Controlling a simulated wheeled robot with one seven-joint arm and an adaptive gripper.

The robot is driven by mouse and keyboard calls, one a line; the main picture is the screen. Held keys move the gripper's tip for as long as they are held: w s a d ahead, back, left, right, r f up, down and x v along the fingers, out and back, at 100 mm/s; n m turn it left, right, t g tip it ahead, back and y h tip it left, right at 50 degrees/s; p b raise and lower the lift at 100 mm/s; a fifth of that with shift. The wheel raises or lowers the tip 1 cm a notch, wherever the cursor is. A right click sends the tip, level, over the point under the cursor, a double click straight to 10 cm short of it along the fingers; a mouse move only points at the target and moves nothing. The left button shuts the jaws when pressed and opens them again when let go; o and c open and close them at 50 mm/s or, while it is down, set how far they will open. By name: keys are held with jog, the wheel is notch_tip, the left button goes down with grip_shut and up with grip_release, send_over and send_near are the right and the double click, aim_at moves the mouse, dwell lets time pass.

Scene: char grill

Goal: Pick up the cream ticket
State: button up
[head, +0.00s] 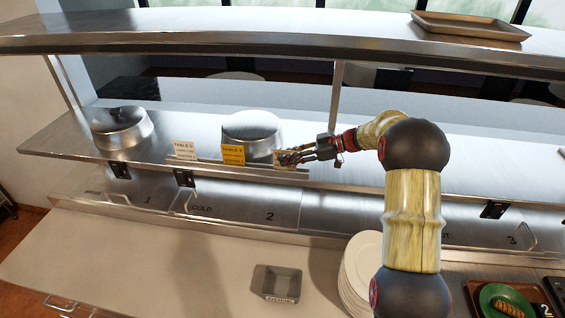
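A pale cream ticket (184,150) with "TABLE 3" print stands upright in the ticket rail (208,164) on the shelf, at its left part. A yellow-orange ticket (233,155) marked "TABLE 4" stands to its right. My gripper (283,158) is at the right part of the rail, to the right of both tickets and apart from them. A small pale patch shows at its fingertips; I cannot tell whether it is another ticket. The fingers are small and dark here, so their opening is unclear.
Two round metal lids or pots (122,128) and (252,132) stand on the shelf behind the rail. An upper shelf (250,30) overhangs it. Below are a small metal bin (278,283), stacked white plates (358,268) and a green plate (505,300) with food. The counter's left part is clear.

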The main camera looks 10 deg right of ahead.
aim_at(274, 159)
jog(key=p+x, duration=0.1)
jog(key=x, duration=0.5)
jog(key=shift+w+d+f+p, duration=0.15)
jog(key=shift+w+d+p, duration=0.05)
jog(key=shift+p, duration=0.2)
jog(key=shift+s+d, duration=0.1)
jog(key=shift+c, duration=0.2)
jog(key=shift+c, duration=1.2)
grip_shut()
